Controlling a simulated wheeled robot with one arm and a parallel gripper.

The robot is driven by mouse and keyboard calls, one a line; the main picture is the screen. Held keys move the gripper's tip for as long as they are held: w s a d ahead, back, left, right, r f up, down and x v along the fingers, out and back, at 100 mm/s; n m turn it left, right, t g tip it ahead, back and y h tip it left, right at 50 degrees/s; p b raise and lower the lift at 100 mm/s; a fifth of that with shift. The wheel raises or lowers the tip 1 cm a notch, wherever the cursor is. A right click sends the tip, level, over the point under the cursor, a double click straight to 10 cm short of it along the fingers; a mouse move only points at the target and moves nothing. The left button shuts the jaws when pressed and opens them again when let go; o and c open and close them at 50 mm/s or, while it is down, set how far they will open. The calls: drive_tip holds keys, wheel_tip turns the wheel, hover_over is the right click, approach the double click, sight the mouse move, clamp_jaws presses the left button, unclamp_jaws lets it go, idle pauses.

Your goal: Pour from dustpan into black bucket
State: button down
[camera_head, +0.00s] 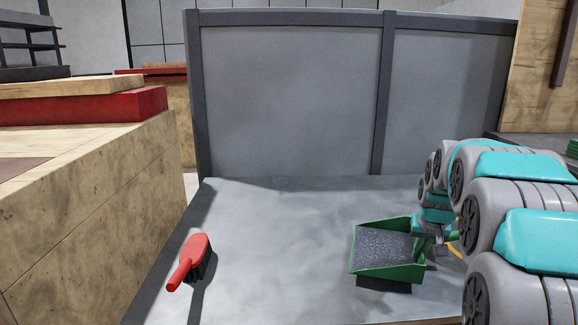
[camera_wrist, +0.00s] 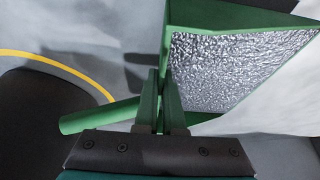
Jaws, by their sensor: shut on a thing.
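The green dustpan (camera_head: 408,273) is held over the grey surface at the right in the head view, with grey granular material (camera_head: 382,243) in its pan. In the wrist view the dustpan (camera_wrist: 235,17) and the granules (camera_wrist: 235,65) fill the upper right. My gripper (camera_head: 438,243) is shut on the dustpan's handle, and its fingers (camera_wrist: 159,108) show there in the wrist view. A dark round thing with a yellow edge, apparently the black bucket (camera_wrist: 40,110), is partly visible at the left of the wrist view. My arm mostly hides that area in the head view.
A red hand brush (camera_head: 194,258) lies on the grey surface (camera_head: 285,245) at the left. Grey panels (camera_head: 290,100) stand at the back. A wooden block with a red layer (camera_head: 90,190) borders the left. The middle of the surface is clear.

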drive_tip(key=shift+r, duration=0.1)
idle(0.4)
drive_tip(key=shift+r+p, duration=0.9)
drive_tip(key=shift+r, duration=2.05)
